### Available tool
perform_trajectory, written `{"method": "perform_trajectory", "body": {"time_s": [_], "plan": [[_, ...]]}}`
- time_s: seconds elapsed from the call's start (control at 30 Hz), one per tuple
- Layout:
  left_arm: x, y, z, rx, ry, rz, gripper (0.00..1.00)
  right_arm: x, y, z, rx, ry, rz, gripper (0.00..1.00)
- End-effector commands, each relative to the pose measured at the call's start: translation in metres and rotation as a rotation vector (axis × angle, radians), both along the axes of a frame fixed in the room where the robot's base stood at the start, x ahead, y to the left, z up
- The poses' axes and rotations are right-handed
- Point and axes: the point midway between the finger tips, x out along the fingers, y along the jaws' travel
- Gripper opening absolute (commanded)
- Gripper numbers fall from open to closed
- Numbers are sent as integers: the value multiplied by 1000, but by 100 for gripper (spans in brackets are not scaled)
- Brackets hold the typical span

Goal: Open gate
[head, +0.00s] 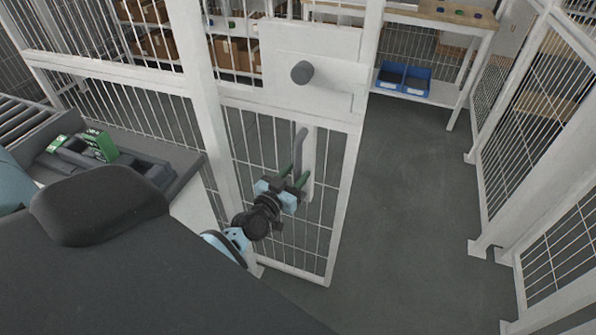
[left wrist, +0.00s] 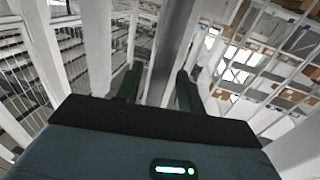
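The white mesh gate (head: 343,205) stands in front of me, with a white plate (head: 330,55) and a dark round knob (head: 302,72) on its upper part. A grey upright handle (head: 299,146) is below the plate. My left gripper (head: 296,182) is at the lower part of this handle, its green fingers on either side of it. In the left wrist view the grey bar (left wrist: 174,50) runs between the two spread fingers, with a gap seen beside the left one. My right gripper is not in view.
Clear grey floor (head: 410,190) lies between the gate's right edge and the mesh fence (head: 545,140) on the right. A conveyor and a grey tray with green boxes (head: 98,146) are at left.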

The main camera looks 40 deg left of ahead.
Motion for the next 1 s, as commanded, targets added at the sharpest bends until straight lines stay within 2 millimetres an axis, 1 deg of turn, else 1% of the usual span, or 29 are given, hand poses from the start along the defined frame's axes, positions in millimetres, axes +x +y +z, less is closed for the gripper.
{"method": "perform_trajectory", "body": {"time_s": [0.03, 0.2, 0.5, 0.8, 1.0], "plan": [[5, 0, -1, 1, 1, 0, 39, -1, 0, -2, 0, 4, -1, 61], [14, 1, 0, 0, 1, 0, 39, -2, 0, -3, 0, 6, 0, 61], [16, 1, 0, 0, 1, 0, 39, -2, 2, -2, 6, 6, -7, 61], [16, 1, 0, 0, 1, 0, 0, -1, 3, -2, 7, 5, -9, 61], [15, 1, 0, 0, 1, 1, 0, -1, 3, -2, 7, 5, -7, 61]]}}
